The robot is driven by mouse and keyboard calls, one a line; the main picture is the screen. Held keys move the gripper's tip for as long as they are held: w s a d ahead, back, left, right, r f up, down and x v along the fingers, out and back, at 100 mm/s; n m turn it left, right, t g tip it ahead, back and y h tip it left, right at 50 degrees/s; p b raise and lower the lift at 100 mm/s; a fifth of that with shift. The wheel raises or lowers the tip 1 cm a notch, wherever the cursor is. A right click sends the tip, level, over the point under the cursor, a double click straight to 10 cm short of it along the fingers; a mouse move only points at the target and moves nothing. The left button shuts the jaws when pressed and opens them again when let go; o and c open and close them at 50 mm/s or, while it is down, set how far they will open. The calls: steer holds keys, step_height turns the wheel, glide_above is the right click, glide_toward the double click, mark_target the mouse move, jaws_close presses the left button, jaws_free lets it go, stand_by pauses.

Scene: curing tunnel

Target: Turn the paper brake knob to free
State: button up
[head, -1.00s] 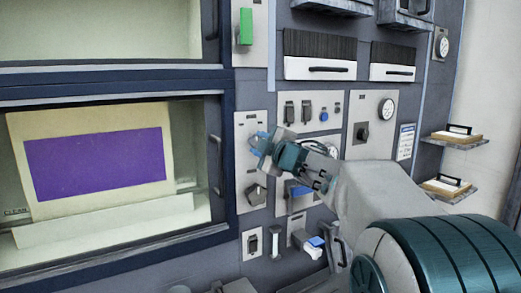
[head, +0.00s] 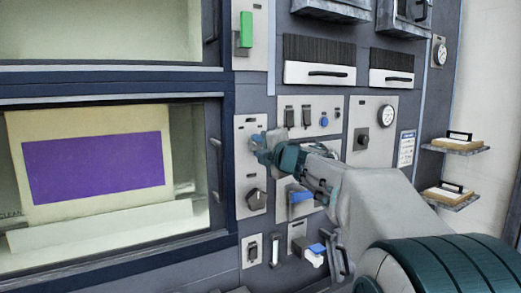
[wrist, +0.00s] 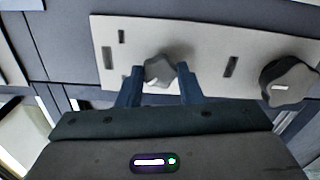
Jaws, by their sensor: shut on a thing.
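A pale upright plate (head: 242,180) on the panel carries two grey knobs, one above the other. My gripper (head: 258,143) is at the upper part of this plate and hides the upper knob in the head view. In the wrist view, the upper grey knob (wrist: 159,70) sits between the two blue fingers of my gripper (wrist: 160,84), which are shut on it. A pale mark shows on this knob's face. The lower knob (head: 256,199) is free of the gripper and also shows at the right in the wrist view (wrist: 290,82). I cannot read any labels on the plate.
A glazed door with a handle (head: 216,170) is left of the plate. A green slider (head: 246,29) is above. A small switch plate (head: 252,250) is below.

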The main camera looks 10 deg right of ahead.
stand_by(0.4)
steer(key=o, duration=1)
steer(key=shift+s, duration=0.1)
steer(key=b+v, duration=0.1)
steer(key=v, duration=1.2)
steer(key=shift+s+d, duration=0.2)
steer(key=shift+s, duration=0.1)
